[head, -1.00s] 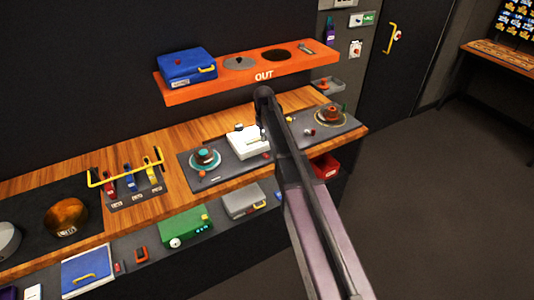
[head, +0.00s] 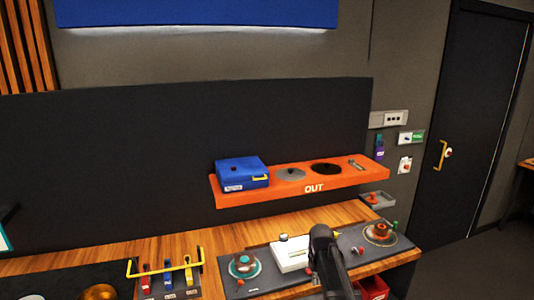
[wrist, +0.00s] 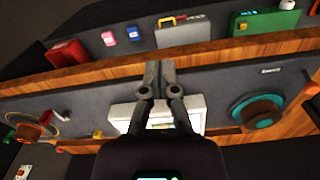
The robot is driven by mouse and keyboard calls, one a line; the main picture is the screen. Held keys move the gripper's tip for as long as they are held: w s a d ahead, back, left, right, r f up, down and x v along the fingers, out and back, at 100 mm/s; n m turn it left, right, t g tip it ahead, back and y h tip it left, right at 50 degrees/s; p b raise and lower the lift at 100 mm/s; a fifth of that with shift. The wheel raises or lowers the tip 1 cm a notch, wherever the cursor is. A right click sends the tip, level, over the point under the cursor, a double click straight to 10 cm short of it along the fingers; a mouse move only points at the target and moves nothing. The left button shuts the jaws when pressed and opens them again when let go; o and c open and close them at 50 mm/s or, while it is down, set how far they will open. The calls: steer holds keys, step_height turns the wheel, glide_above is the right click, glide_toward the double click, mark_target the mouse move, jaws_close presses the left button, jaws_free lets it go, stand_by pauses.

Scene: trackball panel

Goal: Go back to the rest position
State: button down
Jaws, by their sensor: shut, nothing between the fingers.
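My gripper (wrist: 159,72) shows in the wrist view with its two grey fingers together and nothing between them. It lies in front of a white box (wrist: 122,115) on the grey trackball panel (wrist: 215,85).
An orange OUT shelf (head: 290,187) bears a blue case (head: 242,174). A red bin (head: 373,287) is below the panel's right end. Coloured levers (head: 166,276) under a yellow bar stand left. A door (head: 470,130) is at right.

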steer(key=s+m, duration=0.2)
steer(key=s, duration=1.3)
steer(key=shift+s+d, duration=0.15)
steer(key=shift+s, duration=0.2)
